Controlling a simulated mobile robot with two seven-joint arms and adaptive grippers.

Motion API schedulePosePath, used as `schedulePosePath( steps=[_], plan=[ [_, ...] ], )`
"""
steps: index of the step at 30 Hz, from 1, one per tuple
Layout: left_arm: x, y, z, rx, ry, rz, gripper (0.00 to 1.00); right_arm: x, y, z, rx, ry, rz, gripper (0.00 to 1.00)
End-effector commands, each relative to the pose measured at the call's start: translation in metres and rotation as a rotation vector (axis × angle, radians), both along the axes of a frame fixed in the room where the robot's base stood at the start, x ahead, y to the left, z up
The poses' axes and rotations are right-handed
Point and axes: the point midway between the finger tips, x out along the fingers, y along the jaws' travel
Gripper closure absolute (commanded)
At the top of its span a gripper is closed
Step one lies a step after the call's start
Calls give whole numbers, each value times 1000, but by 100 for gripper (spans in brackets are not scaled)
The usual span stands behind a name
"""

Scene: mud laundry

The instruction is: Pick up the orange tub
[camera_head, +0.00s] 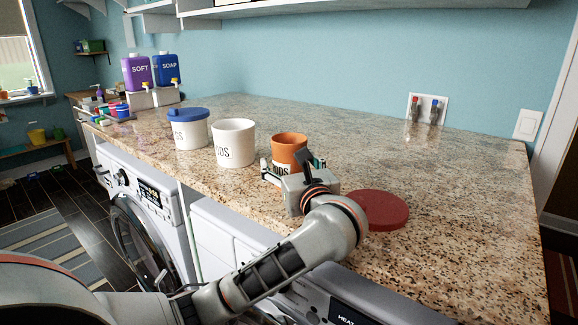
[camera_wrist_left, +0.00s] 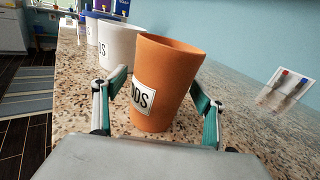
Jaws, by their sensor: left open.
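The orange tub (camera_head: 290,146) stands upright and without a lid on the granite counter, with a white label on its front. In the left wrist view the tub (camera_wrist_left: 165,80) fills the middle. My left gripper (camera_head: 292,168) is open, and its fingers (camera_wrist_left: 158,108) stand on either side of the tub's lower part. I cannot tell whether either finger touches it. In the head view the gripper hides part of the tub's base. My right gripper is not in view.
A white open tub (camera_head: 234,143) and a blue-lidded white tub (camera_head: 189,129) stand left of the orange one. A red round lid (camera_head: 378,210) lies to the right, partly behind my arm. Soap dispensers (camera_head: 166,70) stand far left. The counter's right side (camera_head: 455,195) is clear.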

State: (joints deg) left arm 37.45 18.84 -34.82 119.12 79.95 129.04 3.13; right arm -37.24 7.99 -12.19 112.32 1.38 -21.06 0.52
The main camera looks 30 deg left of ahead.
Motion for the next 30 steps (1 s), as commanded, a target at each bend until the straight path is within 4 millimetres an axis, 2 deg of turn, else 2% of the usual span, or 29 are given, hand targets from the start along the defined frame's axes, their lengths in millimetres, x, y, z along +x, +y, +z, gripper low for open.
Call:
schedulePosePath(
  steps=[6,7,11,12,23,30],
  plan=[
    [1,0,0,-1,0,-1,29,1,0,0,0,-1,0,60],
    [1,0,0,-1,-1,-1,34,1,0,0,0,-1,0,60],
    [0,0,0,-1,-1,0,68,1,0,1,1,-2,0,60],
    [0,0,0,-1,-1,0,72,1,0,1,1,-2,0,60],
    [0,0,3,-1,-2,0,72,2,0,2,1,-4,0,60],
    [0,0,26,-4,-6,-1,72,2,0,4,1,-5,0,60]
  ],
)
